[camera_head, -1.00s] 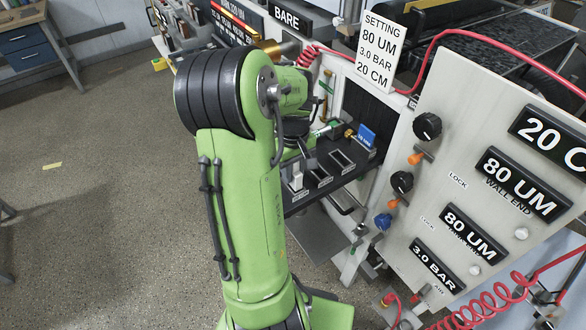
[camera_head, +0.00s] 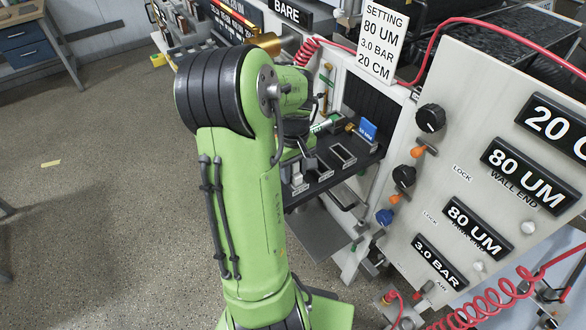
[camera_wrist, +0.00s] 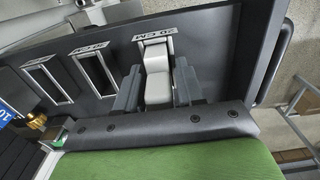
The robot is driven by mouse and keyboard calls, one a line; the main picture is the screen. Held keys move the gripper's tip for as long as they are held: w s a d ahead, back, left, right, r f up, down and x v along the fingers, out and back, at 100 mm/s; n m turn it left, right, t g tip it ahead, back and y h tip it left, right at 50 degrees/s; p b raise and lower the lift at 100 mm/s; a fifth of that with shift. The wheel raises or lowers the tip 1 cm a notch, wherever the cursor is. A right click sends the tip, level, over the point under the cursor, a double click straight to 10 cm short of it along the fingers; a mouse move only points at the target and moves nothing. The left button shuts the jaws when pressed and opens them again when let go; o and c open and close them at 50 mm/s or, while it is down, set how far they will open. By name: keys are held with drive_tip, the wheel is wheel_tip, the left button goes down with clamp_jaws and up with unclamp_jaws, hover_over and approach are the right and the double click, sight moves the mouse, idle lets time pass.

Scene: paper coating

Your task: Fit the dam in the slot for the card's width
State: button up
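In the wrist view, a pale block-shaped dam (camera_wrist: 158,88) stands at the slot labelled 20 CM (camera_wrist: 155,38), whose label reads upside down. My gripper (camera_wrist: 158,84) has one dark finger on each side of the dam, with no clear gap. The dam's lower end is hidden, so how deep it sits cannot be told. In the head view, the pale dam (camera_head: 297,175) shows at the near left end of the dark slot tray (camera_head: 335,172); my arm hides most of the gripper. The setting card (camera_head: 381,40) reads 80 UM, 3.0 BAR, 20 CM.
Two other framed slots (camera_wrist: 92,70) (camera_wrist: 47,82) lie empty beside the dam. A blue labelled block (camera_head: 367,131) stands at the tray's far end, near a green-and-white piece (camera_head: 326,123). A panel with knobs and readouts (camera_head: 500,150) stands to the right, with red hoses around it.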

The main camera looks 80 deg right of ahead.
drive_tip(key=o, duration=0.3)
wheel_tip(320, 180, up, 16)
drive_tip(key=p, duration=0.2)
drive_tip(key=shift+p, duration=0.4)
drive_tip(key=shift+f, duration=0.15)
